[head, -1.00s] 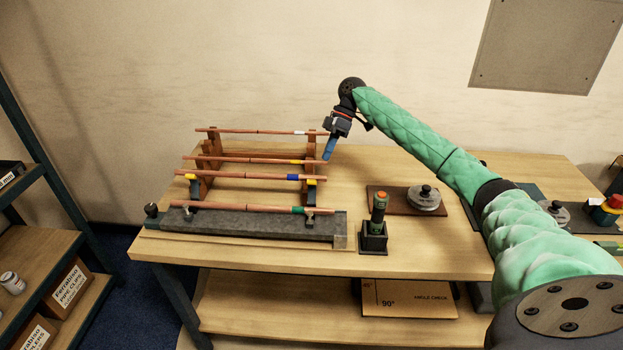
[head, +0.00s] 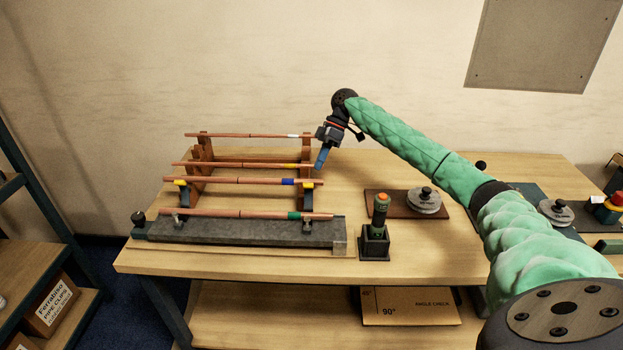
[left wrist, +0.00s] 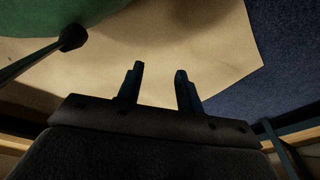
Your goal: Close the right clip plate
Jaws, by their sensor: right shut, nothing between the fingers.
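Copper pipes lie level across a wooden rack (head: 202,146) and a grey stone block (head: 250,233). The front pipe (head: 250,213) has a green band and rests on the block's supports. The right clip (head: 307,222) on the block is small; I cannot tell how its plate stands. My right gripper (head: 322,158), with blue fingers, is shut and empty by the rack's right end, above and behind the right clip. My left gripper (left wrist: 160,80) is open and empty in the left wrist view.
A brown board (head: 385,203) carries a round metal weight (head: 424,201). A shelf unit (head: 20,210) stands at far left. The bench between block and board is partly clear.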

